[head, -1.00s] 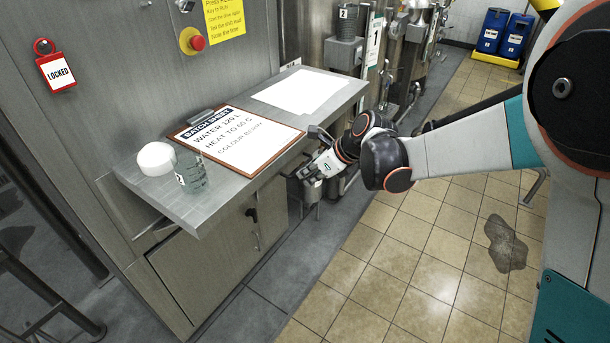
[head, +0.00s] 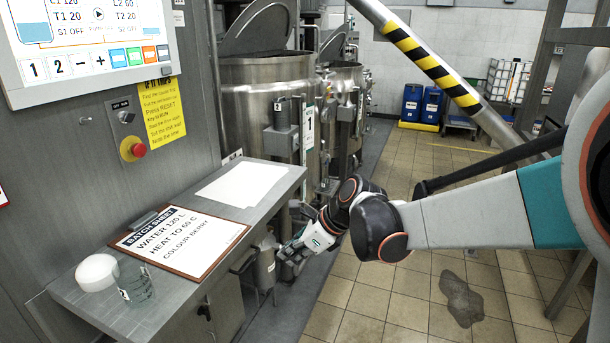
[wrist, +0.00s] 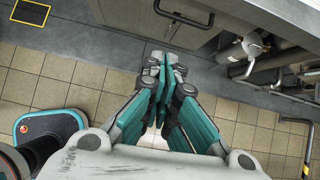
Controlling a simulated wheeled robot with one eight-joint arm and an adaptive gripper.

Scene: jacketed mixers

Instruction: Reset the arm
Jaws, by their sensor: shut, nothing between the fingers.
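My arm reaches in from the right in the head view, bent at the elbow, with its forearm over the tiled floor. My gripper (head: 287,258) is at the right edge of the steel worktop, below the level of its surface. In the wrist view my gripper (wrist: 165,65) points toward the worktop's cabinet side, above the floor. Its teal fingers are together and nothing is between them. It appears apart from the cabinet and pipework.
The worktop (head: 262,209) bears a batch sheet clipboard (head: 180,240), white paper (head: 243,184), a round white lid (head: 96,272) and a clear beaker (head: 134,284). Mixers (head: 262,95) stand behind. A striped post (head: 425,60) slants at right. The floor (head: 350,300) has a dark puddle (head: 461,300).

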